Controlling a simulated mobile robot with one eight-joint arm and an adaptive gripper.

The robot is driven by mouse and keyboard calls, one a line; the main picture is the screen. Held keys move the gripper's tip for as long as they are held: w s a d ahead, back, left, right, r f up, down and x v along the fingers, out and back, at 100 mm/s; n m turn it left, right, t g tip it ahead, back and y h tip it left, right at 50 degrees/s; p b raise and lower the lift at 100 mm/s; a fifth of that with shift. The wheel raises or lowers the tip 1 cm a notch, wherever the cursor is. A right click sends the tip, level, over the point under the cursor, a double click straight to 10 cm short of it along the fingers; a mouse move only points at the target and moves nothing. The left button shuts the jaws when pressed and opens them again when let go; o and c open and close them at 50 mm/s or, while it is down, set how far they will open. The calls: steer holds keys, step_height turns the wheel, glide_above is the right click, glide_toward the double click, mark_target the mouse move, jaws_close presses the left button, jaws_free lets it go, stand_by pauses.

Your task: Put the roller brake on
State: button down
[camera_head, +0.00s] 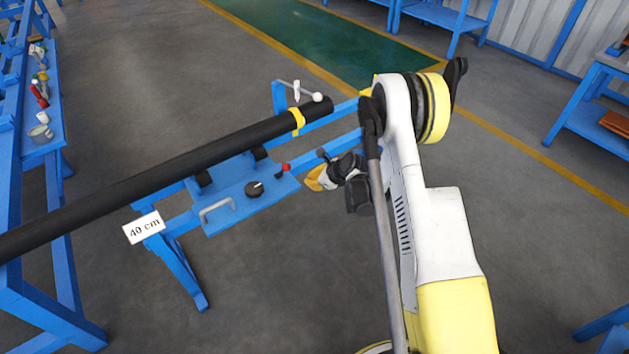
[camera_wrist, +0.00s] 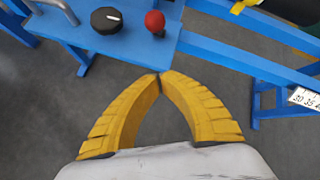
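The blue roller stand's panel (camera_head: 222,187) carries a lever with a red ball (camera_head: 286,167), a black knob (camera_head: 255,189) with a white mark, and a grey handle (camera_head: 217,208). No label shows which is the roller brake. In the wrist view the red ball (camera_wrist: 155,21) is beyond my fingertips and the black knob (camera_wrist: 106,20) is to its left. My gripper (camera_head: 309,184) is just right of the panel, apart from the controls. Its yellow fingers (camera_wrist: 160,76) meet at the tips, with nothing between them.
A long black pipe (camera_head: 160,165) with a yellow band (camera_head: 298,121) lies over the stand's rollers. A white-ball lever (camera_head: 317,97) stands near its end. Floor right of my arm is clear.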

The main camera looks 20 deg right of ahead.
mark_target(282, 171)
steer(key=w+a+f+b, duration=0.1)
steer(key=w+a+b, duration=0.1)
steer(key=w+a, duration=0.2)
steer(key=shift+w+f+b, duration=0.15)
steer(key=shift+w+b, duration=0.25)
steer(key=shift+w, duration=0.15)
